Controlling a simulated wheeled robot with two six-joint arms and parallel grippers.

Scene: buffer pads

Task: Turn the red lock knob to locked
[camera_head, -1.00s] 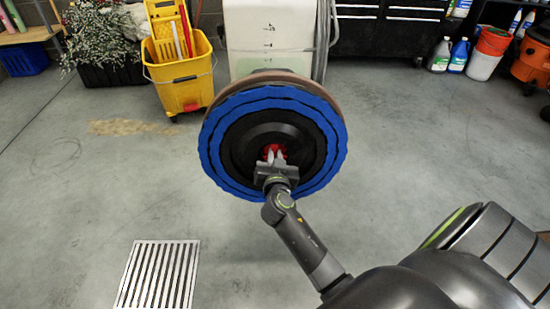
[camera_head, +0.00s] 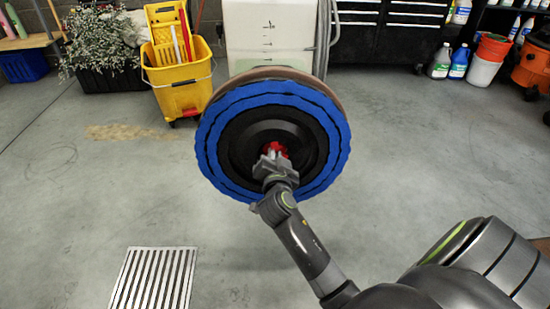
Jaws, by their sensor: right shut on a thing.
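The red lock knob (camera_head: 276,149) sits at the centre of a round pad with a blue ring (camera_head: 214,127) and a black hub (camera_head: 237,142). My right gripper (camera_head: 272,156) is at the knob, its fingers shut on it; they hide the knob's lower part. I cannot read from the picture whether the knob stands at locked. My left gripper is not in view.
The pad is on a white machine (camera_head: 268,32) with markings. A yellow mop bucket (camera_head: 182,80) stands at the left, beside a potted plant (camera_head: 98,42). A floor grate (camera_head: 156,279) lies in front. Open concrete floor surrounds the pad on both sides.

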